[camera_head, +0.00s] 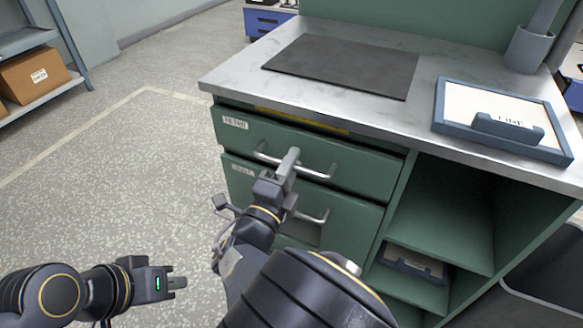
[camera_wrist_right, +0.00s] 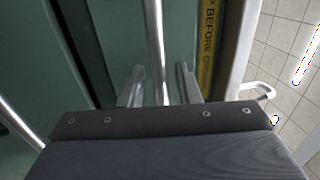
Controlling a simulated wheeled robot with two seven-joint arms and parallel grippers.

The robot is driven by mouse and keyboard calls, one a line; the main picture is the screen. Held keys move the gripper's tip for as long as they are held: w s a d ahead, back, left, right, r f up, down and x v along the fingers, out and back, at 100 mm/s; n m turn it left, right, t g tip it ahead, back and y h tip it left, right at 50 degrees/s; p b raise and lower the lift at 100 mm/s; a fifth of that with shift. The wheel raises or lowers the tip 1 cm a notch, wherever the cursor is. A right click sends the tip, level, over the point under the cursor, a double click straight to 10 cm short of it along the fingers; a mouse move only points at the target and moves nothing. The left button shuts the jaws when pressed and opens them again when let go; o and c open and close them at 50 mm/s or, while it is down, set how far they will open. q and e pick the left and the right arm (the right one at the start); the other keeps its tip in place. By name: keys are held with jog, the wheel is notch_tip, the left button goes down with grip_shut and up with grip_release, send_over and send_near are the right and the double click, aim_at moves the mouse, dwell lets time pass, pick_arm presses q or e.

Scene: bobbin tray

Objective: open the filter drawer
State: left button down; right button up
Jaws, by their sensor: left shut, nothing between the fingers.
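The green cabinet has an upper drawer (camera_head: 350,165) and a lower drawer (camera_head: 345,222), each with a pale bar handle and a small label. The labels are too small to read surely, so I cannot tell which is the filter drawer. Both fronts look closed. My right gripper (camera_head: 287,163) is at the upper drawer's handle (camera_head: 318,174). In the right wrist view the fingers (camera_wrist_right: 160,88) stand apart, with the handle bar (camera_wrist_right: 156,45) between them and a gap at each side. My left gripper (camera_head: 178,283) is shut and empty, low at the left, away from the cabinet.
A metal worktop (camera_head: 235,80) overhangs the drawers, with a dark mat (camera_head: 345,65) and a framed sign tray (camera_head: 455,125) on it. A yellow strip (camera_wrist_right: 208,40) runs above the upper drawer. Open shelves (camera_head: 440,215) are at right. Floor (camera_head: 120,180) at left is clear.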

grip_shut()
dwell(0.3)
